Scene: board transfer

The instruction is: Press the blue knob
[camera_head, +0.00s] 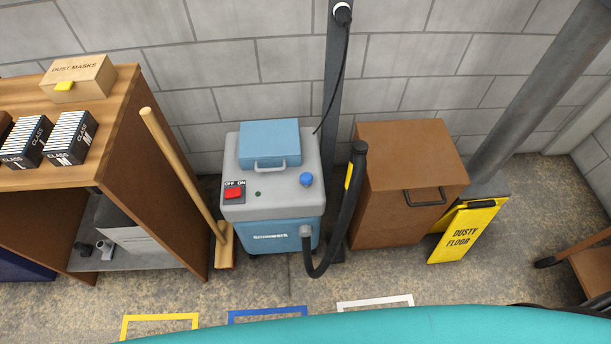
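The blue knob (306,180) sits on the grey top of a vacuum machine (283,202), right of centre. A red switch (234,193) marked OFF and ON is on the same top at the left. The blue lid (269,141) with a grey handle is behind. Nothing covers the knob. Neither of my grippers is in view.
A black hose (349,205) curves from the machine's front up its right side. A brown cabinet (392,223) and yellow sign (464,232) stand right. A broom (182,170) and wooden shelf (160,199) stand left. A teal surface (400,328) crosses the bottom edge.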

